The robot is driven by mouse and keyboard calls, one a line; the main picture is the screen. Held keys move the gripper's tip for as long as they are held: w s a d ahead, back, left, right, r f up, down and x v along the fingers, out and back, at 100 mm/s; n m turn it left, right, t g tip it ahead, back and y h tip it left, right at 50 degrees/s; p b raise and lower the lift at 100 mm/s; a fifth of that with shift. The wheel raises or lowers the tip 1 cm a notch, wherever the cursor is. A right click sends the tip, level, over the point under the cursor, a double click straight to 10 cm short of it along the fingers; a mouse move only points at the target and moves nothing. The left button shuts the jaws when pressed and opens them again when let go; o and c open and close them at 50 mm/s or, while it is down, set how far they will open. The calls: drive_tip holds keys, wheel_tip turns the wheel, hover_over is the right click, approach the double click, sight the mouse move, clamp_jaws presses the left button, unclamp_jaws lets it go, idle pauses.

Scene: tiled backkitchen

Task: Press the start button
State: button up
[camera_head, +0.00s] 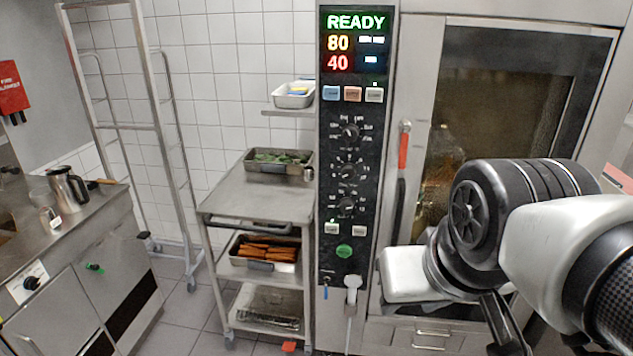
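A tall oven has a black control panel (349,215) on its left edge. Its display (356,45) reads READY, with 80 and 40 below. A round green button (344,251) sits low on the panel, under two small pale buttons (345,229); it is the likely start button, though I cannot read a label. Several dials run down the panel, with three small coloured buttons above them. My arm comes in from the right, in front of the oven door, to the right of the panel. The fingertips of my gripper cannot be made out.
The oven door (435,75) has a red-topped handle (404,150). A white hand shower (352,283) hangs below the green button. A steel trolley (235,203) with trays stands left of the oven. A counter with a steel jug (68,189) is at the far left.

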clamp_jaws()
idle(1.4)
